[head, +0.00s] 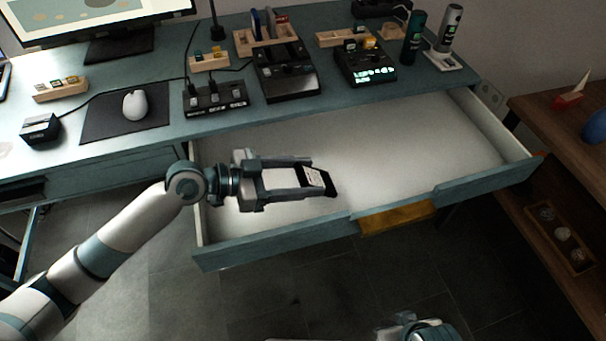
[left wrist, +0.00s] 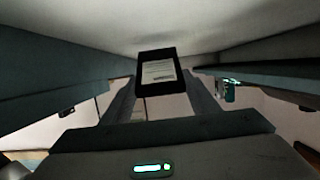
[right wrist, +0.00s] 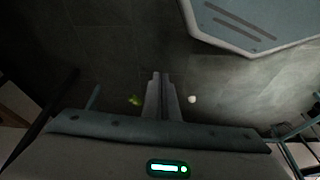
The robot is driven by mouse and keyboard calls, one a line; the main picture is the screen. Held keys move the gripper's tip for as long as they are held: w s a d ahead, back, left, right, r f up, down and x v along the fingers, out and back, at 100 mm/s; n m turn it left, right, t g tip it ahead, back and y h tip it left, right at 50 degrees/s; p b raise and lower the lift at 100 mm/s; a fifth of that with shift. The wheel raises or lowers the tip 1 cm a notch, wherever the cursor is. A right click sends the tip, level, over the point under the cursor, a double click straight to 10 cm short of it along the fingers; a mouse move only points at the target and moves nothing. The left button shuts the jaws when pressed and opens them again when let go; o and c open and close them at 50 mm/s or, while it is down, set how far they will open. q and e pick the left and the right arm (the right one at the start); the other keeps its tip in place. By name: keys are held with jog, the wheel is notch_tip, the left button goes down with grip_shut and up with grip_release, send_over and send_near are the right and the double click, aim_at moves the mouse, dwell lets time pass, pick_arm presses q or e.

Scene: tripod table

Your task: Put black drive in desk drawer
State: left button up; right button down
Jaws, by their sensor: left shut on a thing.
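The black drive (head: 328,183) with a white label is held between the fingertips of my left gripper (head: 312,177), above the left part of the open desk drawer (head: 420,153). The drive (left wrist: 158,72) also shows between the fingers in the left wrist view. I cannot tell from the pictures whether it touches the drawer floor. The drawer is pulled out, has a white inside and teal front, and looks otherwise empty. My right gripper (right wrist: 160,100) is shut and empty over the dark floor; in the head view only part of the right arm shows at the bottom edge.
The desk top above the drawer holds a monitor (head: 95,20), a mouse (head: 135,104), a power strip (head: 215,97), black devices (head: 287,72) and two bottles (head: 449,28). A wooden shelf (head: 555,130) stands at the right. The drawer's right part is clear.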

pick_arm(q)
jog(key=shift+f, duration=0.4)
pick_arm(e)
jog(key=shift+w+a+t, duration=0.4)
jog(key=shift+a, duration=0.1)
pick_arm(q)
jog(key=o, duration=1.5)
jog(key=shift+c, duration=0.2)
jog(key=shift+r, duration=0.15)
pick_arm(e)
jog(key=shift+s, duration=0.1)
